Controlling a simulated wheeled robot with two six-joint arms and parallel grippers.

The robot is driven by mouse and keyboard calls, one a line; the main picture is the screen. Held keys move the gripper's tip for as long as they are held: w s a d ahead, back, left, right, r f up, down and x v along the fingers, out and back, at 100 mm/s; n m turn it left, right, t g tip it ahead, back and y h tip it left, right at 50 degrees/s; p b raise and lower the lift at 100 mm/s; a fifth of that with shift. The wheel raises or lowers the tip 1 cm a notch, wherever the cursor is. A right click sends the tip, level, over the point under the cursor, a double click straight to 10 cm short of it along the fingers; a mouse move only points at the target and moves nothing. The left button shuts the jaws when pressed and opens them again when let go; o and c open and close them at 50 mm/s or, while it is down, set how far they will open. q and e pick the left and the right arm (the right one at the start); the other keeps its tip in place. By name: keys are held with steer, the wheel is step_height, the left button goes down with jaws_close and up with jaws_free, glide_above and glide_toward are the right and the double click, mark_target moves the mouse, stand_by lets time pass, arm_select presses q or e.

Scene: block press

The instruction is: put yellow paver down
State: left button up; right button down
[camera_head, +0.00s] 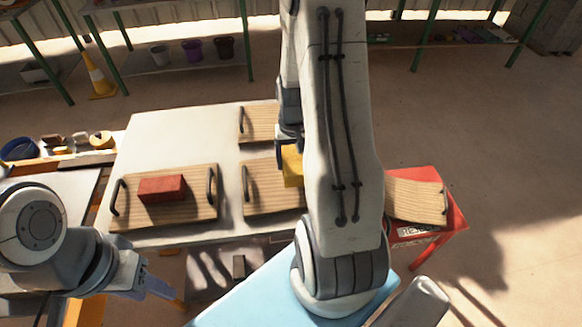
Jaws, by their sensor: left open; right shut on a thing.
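The yellow paver (292,168) shows beside my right arm, partly hidden by it. My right gripper (290,143) is shut on the paver, over or at the right part of the middle wooden board (262,190). I cannot tell whether the paver touches the board. My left gripper (160,288) is open and empty at the lower left, in front of the white table.
A red brick (162,189) lies on the left handled board (205,205). Another board (256,124) lies farther back on the white table (165,128). A tilted board (414,200) rests on a red stand (452,217) at right. The table's back left is clear.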

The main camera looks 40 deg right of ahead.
mark_target(291, 157)
steer(key=shift+w+f, duration=0.3)
steer(key=shift+w, duration=0.1)
steer(key=shift+f, duration=1.9)
steer(key=shift+f, duration=0.1)
steer(key=shift+f, duration=0.1)
jaws_free()
steer(key=shift+s, duration=0.1)
step_height(291, 157, up, 12)
steer(key=shift+r, duration=0.2)
